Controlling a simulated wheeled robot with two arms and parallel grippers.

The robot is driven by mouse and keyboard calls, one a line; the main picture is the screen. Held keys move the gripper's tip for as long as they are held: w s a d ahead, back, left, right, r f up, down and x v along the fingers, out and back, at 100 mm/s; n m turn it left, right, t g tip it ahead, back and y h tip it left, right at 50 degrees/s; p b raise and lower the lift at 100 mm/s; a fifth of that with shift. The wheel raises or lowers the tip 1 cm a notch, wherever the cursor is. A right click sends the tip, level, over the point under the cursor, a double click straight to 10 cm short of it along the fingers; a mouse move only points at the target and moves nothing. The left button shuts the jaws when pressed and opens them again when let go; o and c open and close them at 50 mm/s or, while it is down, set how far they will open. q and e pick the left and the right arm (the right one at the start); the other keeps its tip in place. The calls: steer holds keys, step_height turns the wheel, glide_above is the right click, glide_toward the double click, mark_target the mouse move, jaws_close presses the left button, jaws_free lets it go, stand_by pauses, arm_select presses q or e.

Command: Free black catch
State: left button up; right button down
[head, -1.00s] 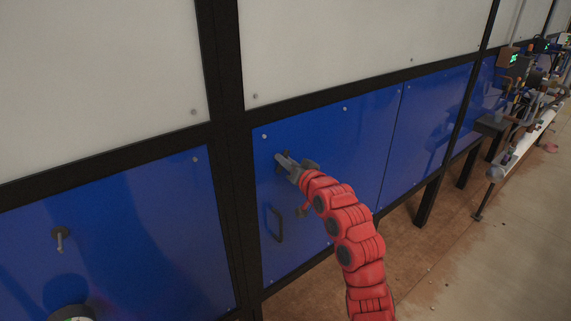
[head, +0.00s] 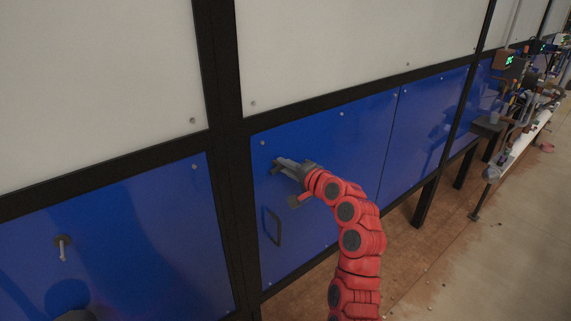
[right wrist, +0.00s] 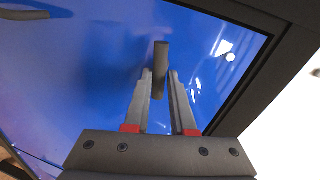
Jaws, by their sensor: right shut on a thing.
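The catch (head: 275,170) is a small dark fitting near the upper left corner of a blue panel (head: 330,210) in the head view. My right gripper (head: 282,164), on the red arm, is at it and partly hides it. In the right wrist view the two grey fingers (right wrist: 160,80) close around a short grey-brown bar of the catch (right wrist: 161,56), which stands up between their tips. The turn of the catch is hard to read.
A dark D-shaped handle (head: 273,227) is on the same panel below the gripper. A similar catch (head: 62,247) is on the left blue panel. A black post (head: 233,190) stands between the panels. A cluttered bench (head: 515,150) is at far right, with open floor before it.

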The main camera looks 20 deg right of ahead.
steer(key=shift+m+y, duration=0.3)
steer(key=shift+m, duration=0.3)
steer(key=shift+f+p, duration=0.1)
steer(key=shift+p, duration=0.2)
steer(key=c, duration=0.8)
jaws_free()
steer(key=shift+o, duration=0.2)
steer(key=b+v, duration=0.4)
steer(key=v, duration=1.3)
steer(key=shift+s, duration=0.2)
